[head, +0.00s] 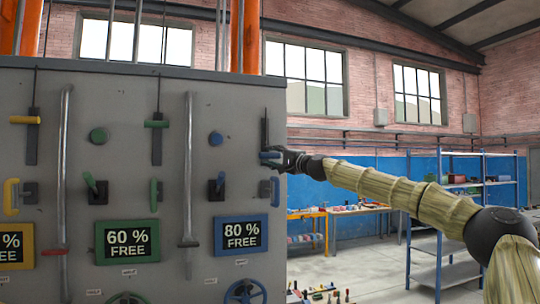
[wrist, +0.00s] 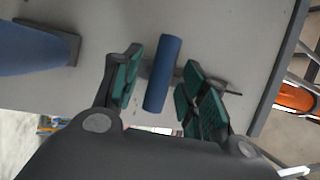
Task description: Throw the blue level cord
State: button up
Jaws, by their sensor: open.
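The blue cross-bar handle (head: 270,155) sits low on its dark vertical slot (head: 265,128) at the panel's right edge. The matching yellow handle (head: 25,119) and green handle (head: 157,124) sit near the tops of their slots. My gripper (head: 279,158) is at the blue handle, and my gripper hides the lower part of that slot. In the wrist view the blue bar (wrist: 163,73) lies between my two green-padded fingers (wrist: 160,85), with visible gaps on both sides. The fingers are open.
A blue pull handle (head: 275,189) is just below my gripper; a large blue shape (wrist: 30,48) fills the wrist view's left. A blue lever (head: 220,184), blue button (head: 216,138) and "80 % FREE" screen (head: 241,234) are left of it.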

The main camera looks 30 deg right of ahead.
jog(key=shift+x, duration=0.85)
grip_shut()
